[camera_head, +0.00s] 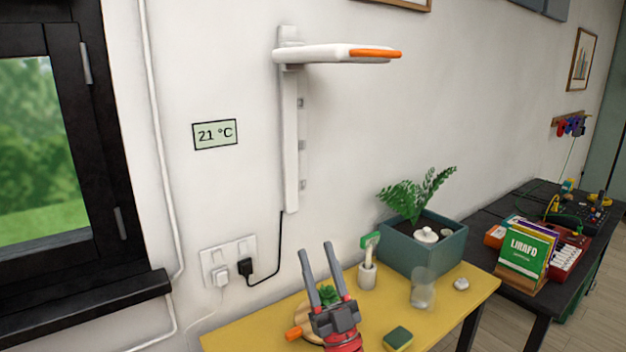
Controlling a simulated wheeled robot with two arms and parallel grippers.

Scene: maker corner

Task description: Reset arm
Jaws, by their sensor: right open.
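My right gripper (316,248) comes in from the bottom, above the yellow table. Its two long dark fingers point up and stand apart, with nothing between them. Behind and below it a round wooden board (305,318) with a green plant (328,294) and an orange piece (293,333) is partly hidden by the gripper. On the wall, a white fixture (291,150) has a horizontal arm with an orange end (375,54) pointing right, well above the gripper. My left gripper is not in view.
The yellow table (463,295) holds a teal planter (436,250) with a fern, a pale cup (367,275) with a green-headed tool, a clear glass (422,289), a small white object (461,284) and a sponge (397,339). A dark table (512,292) stands right. A black cable (281,250) runs to wall sockets.

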